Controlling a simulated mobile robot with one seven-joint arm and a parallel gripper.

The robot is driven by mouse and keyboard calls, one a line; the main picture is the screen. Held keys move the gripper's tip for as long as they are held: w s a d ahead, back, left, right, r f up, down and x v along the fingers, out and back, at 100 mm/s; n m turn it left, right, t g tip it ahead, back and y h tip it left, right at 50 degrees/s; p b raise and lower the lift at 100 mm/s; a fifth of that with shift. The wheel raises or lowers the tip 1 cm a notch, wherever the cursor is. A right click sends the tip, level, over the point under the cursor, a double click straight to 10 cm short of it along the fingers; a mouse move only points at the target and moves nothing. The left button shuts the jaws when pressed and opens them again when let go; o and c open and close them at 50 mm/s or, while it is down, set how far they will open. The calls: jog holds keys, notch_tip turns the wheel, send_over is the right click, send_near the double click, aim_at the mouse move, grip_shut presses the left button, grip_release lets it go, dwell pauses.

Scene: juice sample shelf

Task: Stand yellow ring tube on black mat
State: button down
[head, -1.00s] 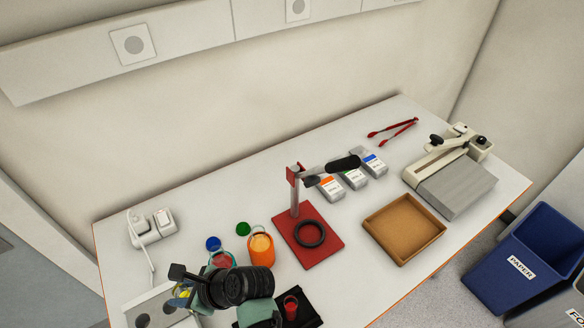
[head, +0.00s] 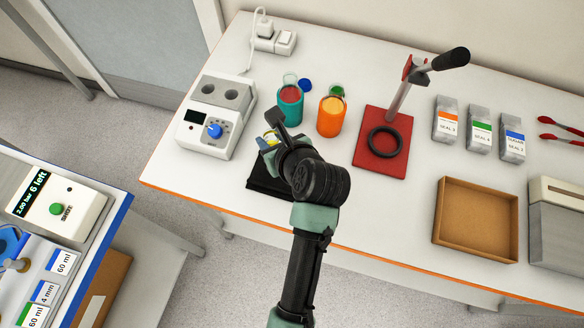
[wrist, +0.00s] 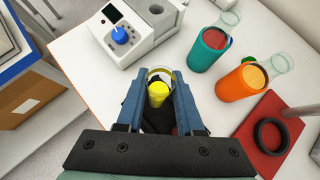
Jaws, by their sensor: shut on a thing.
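My gripper (head: 268,143) is shut on the yellow ring tube (head: 271,137), a small clear tube with yellow on it. In the wrist view the tube (wrist: 158,93) sits between the two blue fingers of my gripper (wrist: 160,82). The black mat (head: 264,188) lies near the table's front edge, partly hidden under my arm. The tube is over or near the mat's back part; I cannot tell whether its base touches.
A white heater block with a blue knob (head: 211,120) stands left of the mat. A teal jar (head: 290,112) and an orange jar (head: 330,120) stand behind it. A red press stand (head: 383,165) and a brown tray (head: 475,222) are to the right.

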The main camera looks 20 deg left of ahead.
jog(key=f, duration=0.4)
jog(key=shift+a, duration=0.2)
jog(key=shift+f, duration=1.85)
jog(key=shift+d+f, duration=0.1)
jog(key=c, duration=0.5)
grip_release()
jog(key=shift+c, duration=0.2)
